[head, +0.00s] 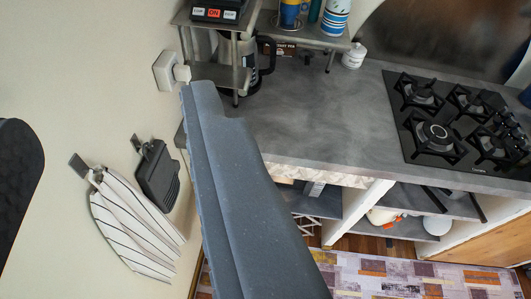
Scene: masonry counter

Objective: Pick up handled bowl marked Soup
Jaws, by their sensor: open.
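A small white rounded vessel (353,56) with dark lettering stands at the back of the grey counter (320,125), just right of the metal rack. Its lettering is too small to read, so I cannot tell if it says Soup. My gripper (115,140) is close to the camera: a long blue-grey part crosses the middle and a dark rounded part shows at the left edge. It appears open and empty, well in front of the counter. The blue-grey part hides some of the counter's left end.
A black gas hob (445,125) fills the counter's right. A metal rack (242,58) holds cups and a device at the back left. A striped towel (130,220) and a black mitt (157,175) hang on the left wall. White dishes (437,225) sit on shelves below. A patterned rug (390,278) covers the floor.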

